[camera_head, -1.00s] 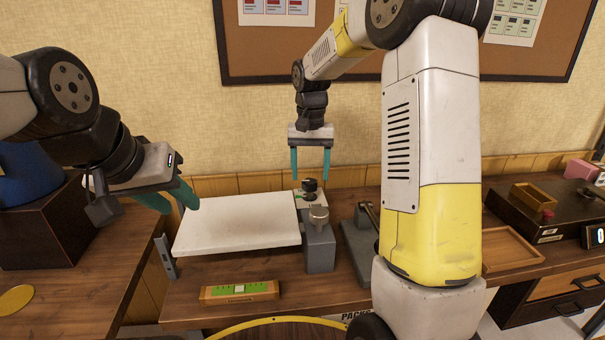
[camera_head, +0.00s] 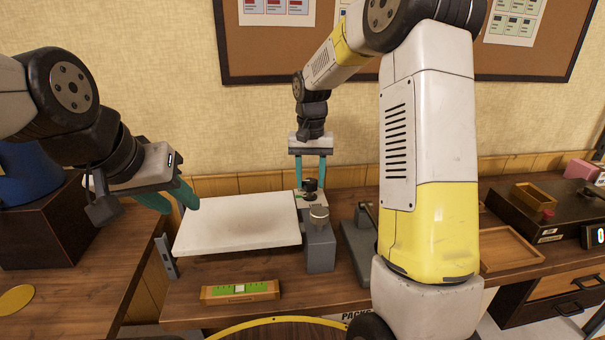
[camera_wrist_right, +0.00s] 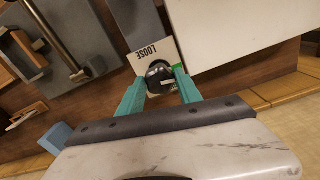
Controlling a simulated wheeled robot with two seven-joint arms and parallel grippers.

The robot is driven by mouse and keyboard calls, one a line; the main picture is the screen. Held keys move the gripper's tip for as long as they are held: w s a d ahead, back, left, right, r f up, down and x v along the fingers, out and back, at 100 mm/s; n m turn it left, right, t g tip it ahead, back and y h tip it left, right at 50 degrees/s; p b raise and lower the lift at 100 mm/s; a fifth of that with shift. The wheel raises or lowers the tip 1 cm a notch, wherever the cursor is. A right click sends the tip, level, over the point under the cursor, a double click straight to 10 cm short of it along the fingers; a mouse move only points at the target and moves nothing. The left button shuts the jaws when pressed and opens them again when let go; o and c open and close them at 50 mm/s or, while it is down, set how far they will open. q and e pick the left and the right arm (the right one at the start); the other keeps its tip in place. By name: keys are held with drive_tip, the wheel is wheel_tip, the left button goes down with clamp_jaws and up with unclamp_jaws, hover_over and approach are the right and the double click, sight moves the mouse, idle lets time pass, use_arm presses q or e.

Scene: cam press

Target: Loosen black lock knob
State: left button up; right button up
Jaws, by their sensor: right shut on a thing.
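The black lock knob (camera_head: 310,186) sits on a small pale plate (camera_head: 299,199) behind a grey block with a silver knob (camera_head: 319,214). In the right wrist view the black knob (camera_wrist_right: 159,76) lies between my teal fingertips, and the plate beside it reads "LOOSE" (camera_wrist_right: 147,52). My right gripper (camera_head: 310,181) comes straight down from above and is shut on the black knob.
A white board (camera_head: 238,224) lies left of the grey block. A green level in a wooden holder (camera_head: 239,291) lies in front. A grey base with a lever (camera_head: 358,238) stands to the right, partly behind my right arm. A wooden tray (camera_head: 511,248) is farther right.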

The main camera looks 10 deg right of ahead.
drive_tip(key=shift+n, duration=0.3)
drive_tip(key=n, duration=0.3)
drive_tip(key=shift+n, duration=0.3)
drive_tip(key=n, duration=0.4)
drive_tip(key=shift+n, duration=0.3)
drive_tip(key=n, duration=0.4)
drive_tip(key=shift+r+n, duration=0.1)
drive_tip(key=shift+n, duration=2.4)
drive_tip(key=o, duration=1.4)
drive_tip(key=shift+c, duration=0.2)
